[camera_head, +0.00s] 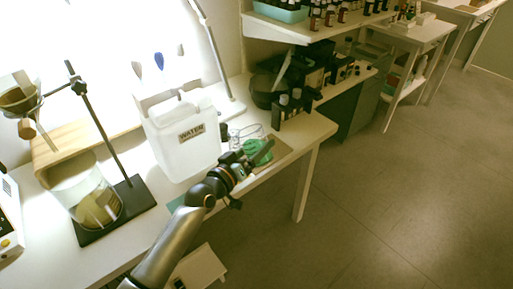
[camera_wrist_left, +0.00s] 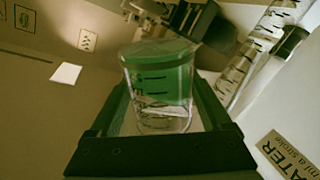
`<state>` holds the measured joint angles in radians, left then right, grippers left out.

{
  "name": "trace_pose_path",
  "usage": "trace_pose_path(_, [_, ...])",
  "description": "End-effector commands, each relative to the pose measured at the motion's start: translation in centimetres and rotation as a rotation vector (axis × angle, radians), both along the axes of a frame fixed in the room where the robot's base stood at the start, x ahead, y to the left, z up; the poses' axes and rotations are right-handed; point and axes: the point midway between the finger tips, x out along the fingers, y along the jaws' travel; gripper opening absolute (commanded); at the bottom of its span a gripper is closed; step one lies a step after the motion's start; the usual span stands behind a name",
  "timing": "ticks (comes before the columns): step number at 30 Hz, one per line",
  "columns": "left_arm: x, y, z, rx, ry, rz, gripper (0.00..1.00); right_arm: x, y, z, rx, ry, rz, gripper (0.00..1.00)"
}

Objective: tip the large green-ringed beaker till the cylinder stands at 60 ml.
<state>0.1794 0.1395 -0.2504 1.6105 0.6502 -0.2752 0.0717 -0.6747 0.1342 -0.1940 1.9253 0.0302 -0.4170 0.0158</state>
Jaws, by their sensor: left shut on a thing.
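My left gripper (camera_head: 257,157) is shut on the large green-ringed beaker (camera_head: 258,147) near the front edge of the bench. In the left wrist view the clear beaker (camera_wrist_left: 158,115), with its broad green band and dark marks, sits between the two fingers (camera_wrist_left: 160,95). It looks close to upright relative to the gripper; its liquid level is unclear. A clear graduated cylinder (camera_wrist_left: 252,55) with dark marks shows beyond it at the upper right of that view, apart from the beaker. Its level cannot be read. My right gripper is not in view.
A white WATER container (camera_head: 185,140) stands just left of the gripper. A stand (camera_head: 118,205) with a large glass beaker (camera_head: 88,195) is further left. Dark bottles (camera_head: 290,103) stand behind on the bench, under a shelf (camera_head: 290,28). Open floor lies to the right.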

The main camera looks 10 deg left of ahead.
Motion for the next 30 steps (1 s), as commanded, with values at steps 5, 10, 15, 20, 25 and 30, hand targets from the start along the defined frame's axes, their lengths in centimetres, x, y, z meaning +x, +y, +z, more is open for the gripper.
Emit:
trace_pose_path(5, [0.1,0.1,0.5,-0.014,0.003,0.000,0.08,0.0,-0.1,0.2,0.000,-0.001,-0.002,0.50])
trace_pose_path(10, [0.1,0.2,0.7,-0.026,0.009,0.000,0.08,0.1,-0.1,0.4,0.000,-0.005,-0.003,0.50])
trace_pose_path(15, [0.2,0.3,1.0,-0.040,0.016,0.001,0.08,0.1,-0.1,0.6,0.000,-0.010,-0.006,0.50])
trace_pose_path(20, [0.3,0.4,1.2,-0.052,0.023,0.001,0.08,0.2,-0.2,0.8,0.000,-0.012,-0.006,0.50])
trace_pose_path(25, [0.3,0.5,1.4,-0.065,0.030,0.001,0.08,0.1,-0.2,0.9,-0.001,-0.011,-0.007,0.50])
trace_pose_path(30, [0.4,0.6,1.6,-0.078,0.038,0.000,0.08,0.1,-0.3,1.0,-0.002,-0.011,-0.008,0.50])
